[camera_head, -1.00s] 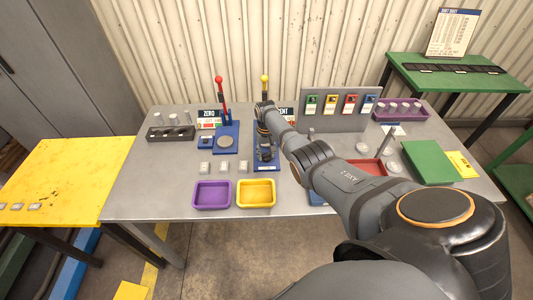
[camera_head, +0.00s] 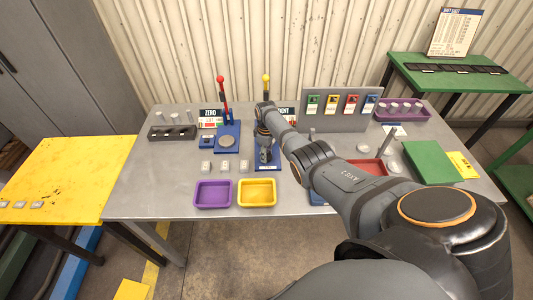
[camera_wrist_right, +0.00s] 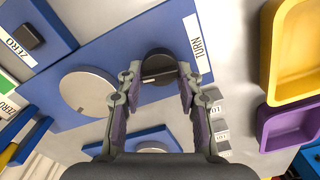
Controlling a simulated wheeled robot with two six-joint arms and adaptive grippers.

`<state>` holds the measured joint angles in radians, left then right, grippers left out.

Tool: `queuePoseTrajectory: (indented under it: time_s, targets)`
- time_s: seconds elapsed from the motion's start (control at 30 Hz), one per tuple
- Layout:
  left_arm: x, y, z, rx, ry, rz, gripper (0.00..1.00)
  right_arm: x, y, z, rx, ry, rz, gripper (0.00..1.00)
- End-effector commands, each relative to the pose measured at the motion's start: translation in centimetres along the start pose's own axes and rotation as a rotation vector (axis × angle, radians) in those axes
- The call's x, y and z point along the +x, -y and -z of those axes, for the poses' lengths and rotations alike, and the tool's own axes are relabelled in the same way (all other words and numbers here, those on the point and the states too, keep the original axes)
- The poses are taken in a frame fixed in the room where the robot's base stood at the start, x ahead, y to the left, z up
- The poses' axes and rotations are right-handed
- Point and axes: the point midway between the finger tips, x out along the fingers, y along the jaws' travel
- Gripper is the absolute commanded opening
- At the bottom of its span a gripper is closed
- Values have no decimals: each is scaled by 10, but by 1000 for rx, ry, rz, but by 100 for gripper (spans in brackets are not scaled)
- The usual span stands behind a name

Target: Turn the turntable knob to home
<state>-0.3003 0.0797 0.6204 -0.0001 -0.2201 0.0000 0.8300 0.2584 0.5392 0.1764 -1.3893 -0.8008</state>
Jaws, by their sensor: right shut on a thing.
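The turntable knob (camera_wrist_right: 156,66) is a dark round knob with a light line across it, on a blue plate (camera_wrist_right: 112,50) beside a white TURN label (camera_wrist_right: 196,38). A grey disc, the turntable (camera_wrist_right: 88,92), lies on the same plate, left of the knob in the wrist view. My right gripper (camera_wrist_right: 160,76) is shut on the knob, with one finger on each side. In the head view the right gripper (camera_head: 265,155) points down at the plate, and my arm and gripper hide the knob and the disc. My left gripper is not in view.
A purple tray (camera_head: 213,206) and a yellow tray (camera_head: 257,205) stand at the table's front. A red-knobbed lever (camera_head: 222,90) and a yellow-knobbed lever (camera_head: 266,88) rise behind. Several small light blocks (camera_head: 225,167) lie left of the gripper. The table's left front is bare.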

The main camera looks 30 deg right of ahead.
Motion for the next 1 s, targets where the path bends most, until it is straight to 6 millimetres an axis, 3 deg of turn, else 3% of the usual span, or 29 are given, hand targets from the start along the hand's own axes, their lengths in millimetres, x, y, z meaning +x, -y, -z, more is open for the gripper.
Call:
queuePoseTrajectory:
  time_s: [0.4,0.93,0.97,1.0]
  targets:
    - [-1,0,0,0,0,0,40,0,1,0,-175,-1,-1,5]
    - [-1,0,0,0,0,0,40,0,1,0,-200,-1,-2,5]
    - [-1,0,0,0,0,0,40,0,1,0,-200,-1,-2,38]
    - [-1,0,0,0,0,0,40,0,1,0,-200,-1,-2,43]
